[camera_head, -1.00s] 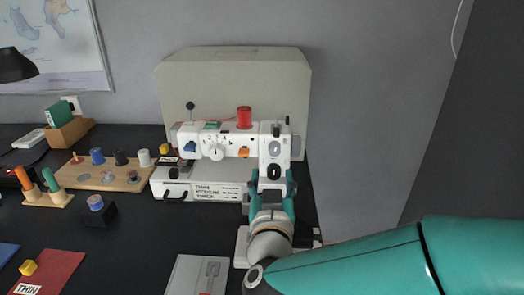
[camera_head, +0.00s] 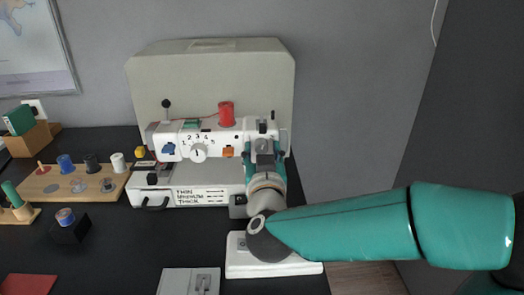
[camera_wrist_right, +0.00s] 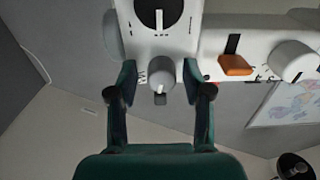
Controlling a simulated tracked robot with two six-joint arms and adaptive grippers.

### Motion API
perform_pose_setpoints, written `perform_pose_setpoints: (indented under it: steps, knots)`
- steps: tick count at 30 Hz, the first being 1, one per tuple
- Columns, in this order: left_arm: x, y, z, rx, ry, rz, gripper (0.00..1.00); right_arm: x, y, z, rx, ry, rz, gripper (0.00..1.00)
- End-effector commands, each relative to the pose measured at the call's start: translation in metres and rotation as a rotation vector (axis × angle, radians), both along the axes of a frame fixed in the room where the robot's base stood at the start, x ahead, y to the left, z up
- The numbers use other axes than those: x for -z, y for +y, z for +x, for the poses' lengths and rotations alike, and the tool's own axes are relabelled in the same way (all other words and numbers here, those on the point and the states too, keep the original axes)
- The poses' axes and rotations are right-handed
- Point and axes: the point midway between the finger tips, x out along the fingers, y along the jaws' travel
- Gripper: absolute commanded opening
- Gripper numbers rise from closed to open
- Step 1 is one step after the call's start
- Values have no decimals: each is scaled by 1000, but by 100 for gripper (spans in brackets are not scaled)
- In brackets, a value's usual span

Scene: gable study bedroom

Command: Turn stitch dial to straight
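The white sewing machine (camera_head: 224,142) stands at the back of the dark table. On its right pillar is a small grey knob, the likely stitch dial, with a white mark and zigzag-like print beside it; it shows best in the right wrist view (camera_wrist_right: 161,76). My right gripper (camera_head: 264,156) is in front of that pillar. In the wrist view its fingers (camera_wrist_right: 160,80) are open, one on each side of the knob, with visible gaps. A larger black dial with a white pointer (camera_wrist_right: 158,14) is on the same pillar. My left gripper is out of view.
The machine also has a numbered white dial (camera_head: 198,153), an orange lever (camera_head: 228,152) and a blue lever (camera_head: 168,149). A red spool (camera_head: 226,113) stands on top. A wooden spool rack (camera_head: 40,185) is to the left.

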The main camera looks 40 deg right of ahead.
Motion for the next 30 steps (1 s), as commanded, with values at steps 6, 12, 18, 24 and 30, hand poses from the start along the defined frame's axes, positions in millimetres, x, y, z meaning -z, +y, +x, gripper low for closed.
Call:
perform_pose_setpoints:
  steps: [6, 12, 18, 24, 30]
  knots:
    - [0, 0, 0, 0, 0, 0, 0, 0, 1, 1, -3, 0, 0, 9]
    - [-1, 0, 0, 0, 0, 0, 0, 0, 1, 2, -3, 2, -1, 0]
    - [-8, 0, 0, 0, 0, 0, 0, -2, 2, 2, -3, 21, -33, 0]
    - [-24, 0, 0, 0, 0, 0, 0, -4, 2, 2, -3, 74, -115, 0]
    - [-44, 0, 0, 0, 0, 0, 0, -5, 2, 2, -5, 156, -248, 0]
